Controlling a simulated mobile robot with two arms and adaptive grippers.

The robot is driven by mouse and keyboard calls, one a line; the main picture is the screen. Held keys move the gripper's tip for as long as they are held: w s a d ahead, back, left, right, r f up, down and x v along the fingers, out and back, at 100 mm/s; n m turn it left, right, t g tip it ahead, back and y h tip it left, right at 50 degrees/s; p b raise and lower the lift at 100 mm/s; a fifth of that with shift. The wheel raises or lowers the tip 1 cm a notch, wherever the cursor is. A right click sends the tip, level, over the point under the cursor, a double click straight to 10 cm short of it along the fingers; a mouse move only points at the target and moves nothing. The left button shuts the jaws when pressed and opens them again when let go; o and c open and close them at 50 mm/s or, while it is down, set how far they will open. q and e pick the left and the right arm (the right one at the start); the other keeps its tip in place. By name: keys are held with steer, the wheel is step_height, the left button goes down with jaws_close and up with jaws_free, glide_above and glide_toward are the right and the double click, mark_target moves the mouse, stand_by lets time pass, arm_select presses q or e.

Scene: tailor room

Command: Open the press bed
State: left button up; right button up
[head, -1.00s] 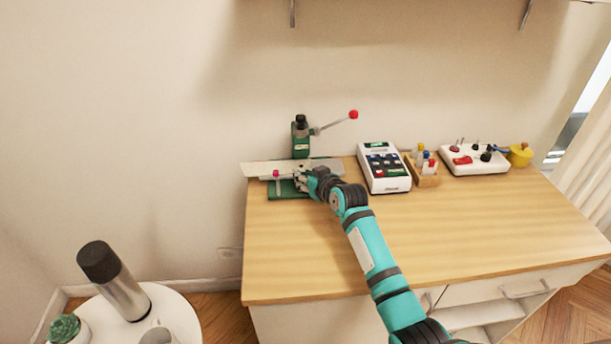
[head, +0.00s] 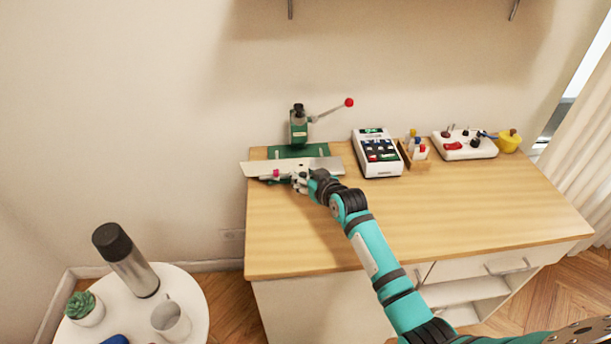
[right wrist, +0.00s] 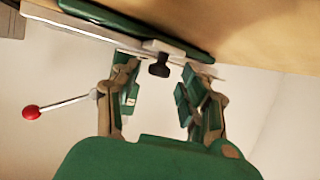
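The green press (head: 299,128) stands at the back left of the wooden table, its red-tipped lever (head: 330,110) slanting up to the right. Its bed, a flat pale metal plate (head: 255,168), lies in front of the press, with the green base (head: 300,151) showing behind it. A small pink-red knob (head: 276,174) sits at the plate's front left. My right gripper (head: 301,181) is at the plate's front edge. In the right wrist view, its fingers (right wrist: 160,85) are spread on both sides of a black knob (right wrist: 159,69), with gaps visible. My left gripper is not in view.
Right of the press stand a keypad device (head: 378,153), a wooden holder with small bottles (head: 414,152), a white control box (head: 465,145) and a yellow pot (head: 509,141). The table front (head: 400,220) is clear. A round white table (head: 197,310) stands lower left.

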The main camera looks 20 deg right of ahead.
steer(key=shift+s, duration=0.1)
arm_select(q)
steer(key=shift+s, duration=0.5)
arm_select(e)
steer(key=v, duration=1.1)
steer(key=shift+s+r, duration=0.2)
steer(key=shift+s, duration=0.1)
